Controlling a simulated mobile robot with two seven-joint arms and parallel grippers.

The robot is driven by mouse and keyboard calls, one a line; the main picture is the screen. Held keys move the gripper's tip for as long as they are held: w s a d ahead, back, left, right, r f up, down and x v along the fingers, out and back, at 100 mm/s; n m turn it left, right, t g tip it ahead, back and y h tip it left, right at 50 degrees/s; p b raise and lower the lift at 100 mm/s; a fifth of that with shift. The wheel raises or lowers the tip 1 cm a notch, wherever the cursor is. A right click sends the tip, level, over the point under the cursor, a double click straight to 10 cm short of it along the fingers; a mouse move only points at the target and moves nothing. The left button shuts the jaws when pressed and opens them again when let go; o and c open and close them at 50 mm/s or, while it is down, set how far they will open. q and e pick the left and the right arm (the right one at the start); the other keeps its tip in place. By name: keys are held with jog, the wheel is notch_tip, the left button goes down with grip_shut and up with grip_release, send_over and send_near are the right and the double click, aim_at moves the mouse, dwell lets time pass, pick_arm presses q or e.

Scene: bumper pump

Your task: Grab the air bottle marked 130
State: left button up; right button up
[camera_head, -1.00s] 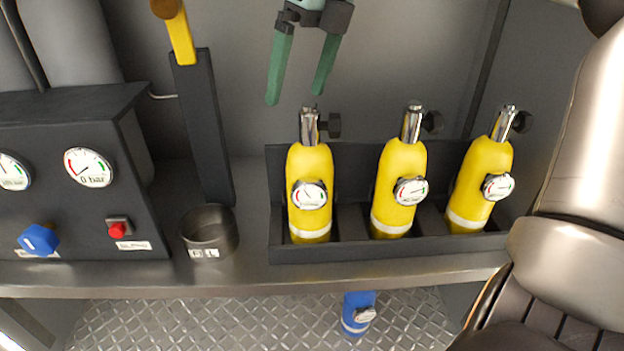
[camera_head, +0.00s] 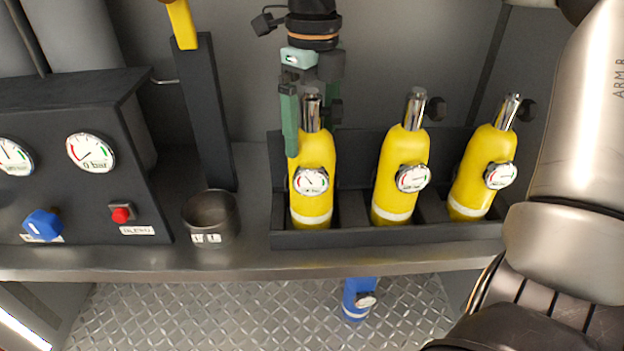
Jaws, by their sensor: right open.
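Three yellow air bottles stand in a dark rack (camera_head: 400,232) on the bench: a left one (camera_head: 313,208), a middle one (camera_head: 402,155) and a right one (camera_head: 482,155). Each has a silver valve, a black knob and a round gauge. The numbers on the gauges are too small to read, so I cannot tell which is marked 130. My right gripper (camera_head: 312,122) is open with its green fingers pointing down at the left bottle's neck. One finger shows left of the neck; the other is partly hidden behind the valve and knob. My left gripper is not in view.
A dark panel (camera_head: 90,195) with gauges, a blue knob and a red button stands at left. Beside the rack are a round cup (camera_head: 211,215) and an upright bar with a yellow handle (camera_head: 182,25). A blue bottle (camera_head: 355,300) is below the bench edge.

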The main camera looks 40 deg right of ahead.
grip_shut()
jog(key=shift+w+r, duration=0.1)
jog(key=shift+r, duration=0.1)
dwell(0.8)
